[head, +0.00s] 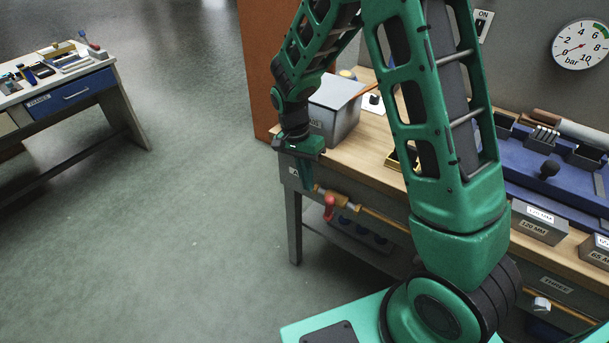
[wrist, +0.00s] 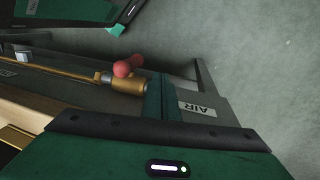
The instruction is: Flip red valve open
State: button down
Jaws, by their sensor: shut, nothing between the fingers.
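The red valve handle (head: 329,207) sits on a brass valve body (head: 341,199) at the front of the workbench, on a brass pipe. In the wrist view the red handle (wrist: 128,66) sticks out beside the brass body (wrist: 128,84), close to my finger. My gripper (head: 308,186) is shut and empty, with its fingers pointing down just left of the valve in the head view. In the wrist view my gripper (wrist: 160,97) stands at the end of the brass body; whether it touches is unclear.
An AIR label (wrist: 197,109) is by the valve. The workbench (head: 345,158) carries a grey box (head: 333,112), a blue tray (head: 535,180) and labelled grey blocks (head: 538,222). A pressure gauge (head: 580,44) hangs on the wall. Floor (head: 190,230) to the left is clear.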

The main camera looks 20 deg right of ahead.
aim_at(329, 208)
jog(key=s+d+f, duration=0.3)
jog(key=s+f, duration=0.1)
jog(key=f, duration=0.2)
jog(key=shift+f, duration=0.35)
